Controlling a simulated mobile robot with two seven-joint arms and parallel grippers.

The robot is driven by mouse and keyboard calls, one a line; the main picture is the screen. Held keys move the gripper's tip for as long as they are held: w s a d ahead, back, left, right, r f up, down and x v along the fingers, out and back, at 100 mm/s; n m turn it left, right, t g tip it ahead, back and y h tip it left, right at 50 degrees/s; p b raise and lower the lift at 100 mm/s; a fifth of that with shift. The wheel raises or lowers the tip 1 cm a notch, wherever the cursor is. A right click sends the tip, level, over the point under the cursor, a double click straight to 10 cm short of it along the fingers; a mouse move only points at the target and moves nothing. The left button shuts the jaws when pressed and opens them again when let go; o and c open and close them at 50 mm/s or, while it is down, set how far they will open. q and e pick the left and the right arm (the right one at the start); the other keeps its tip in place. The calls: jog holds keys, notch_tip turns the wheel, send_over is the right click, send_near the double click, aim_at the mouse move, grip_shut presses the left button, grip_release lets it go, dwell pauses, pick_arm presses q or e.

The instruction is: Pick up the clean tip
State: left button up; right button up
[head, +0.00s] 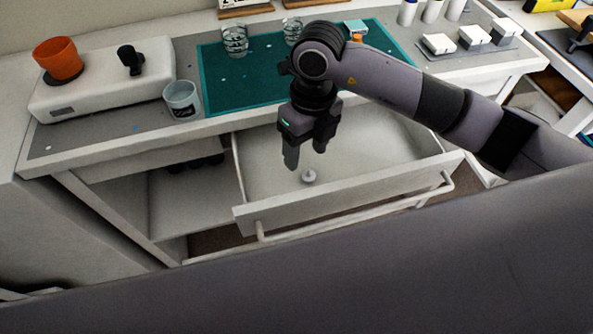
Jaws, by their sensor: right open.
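A small whitish piece (309,176), likely the clean tip, lies on the floor of the open drawer (390,148). It is too small to make out in detail. My right gripper (305,160) points down over the drawer with its fingers apart and empty. The fingertips are just above and behind the small piece in the picture, and I cannot tell the exact height gap. My left gripper is not in view.
The drawer's front wall and handle (355,209) stick out from the bench. On the bench are a teal mat (230,83) with clear cups (235,40), a plastic cup (182,100), a white machine (105,85) with an orange pot (58,58), and white boxes (439,43).

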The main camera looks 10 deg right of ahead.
aim_at(308, 173)
jog(key=shift+w+d+t+h, duration=0.1)
jog(key=shift+w+t+h, duration=0.2)
jog(key=shift+w+h, duration=0.1)
jog(key=f, duration=0.4)
jog(key=f+p, duration=0.1)
jog(key=f, duration=0.1)
jog(key=shift+s+d, duration=0.2)
jog(key=shift+s, duration=0.2)
jog(key=shift+f, duration=0.5)
jog(key=c, duration=1.1)
